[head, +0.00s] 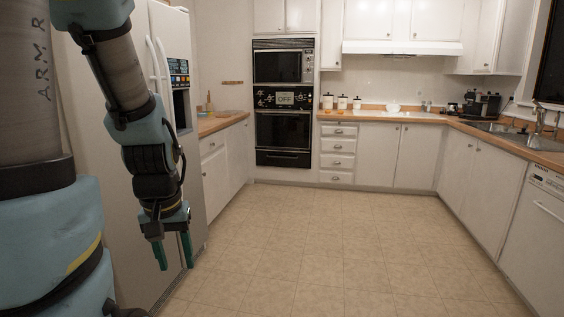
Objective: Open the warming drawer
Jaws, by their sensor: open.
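A black wall oven stack stands at the back of the kitchen in the head view. Its upper unit (283,66) has a glass front with a silver frame. Below it is a control panel (285,98) reading OFF, then a dark lower oven door (283,130). The warming drawer (284,158) is the low black panel at the bottom of the stack, and it looks shut. My gripper (174,251) hangs at the left with its green fingers apart, pointing down, empty, and far in front of the ovens.
A white fridge (165,60) stands close behind my arm on the left. White drawers (338,154) stand just right of the ovens, and a left cabinet (222,170) reaches toward them. The tiled floor (330,235) is clear up to the ovens. A dishwasher (545,225) is at the right.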

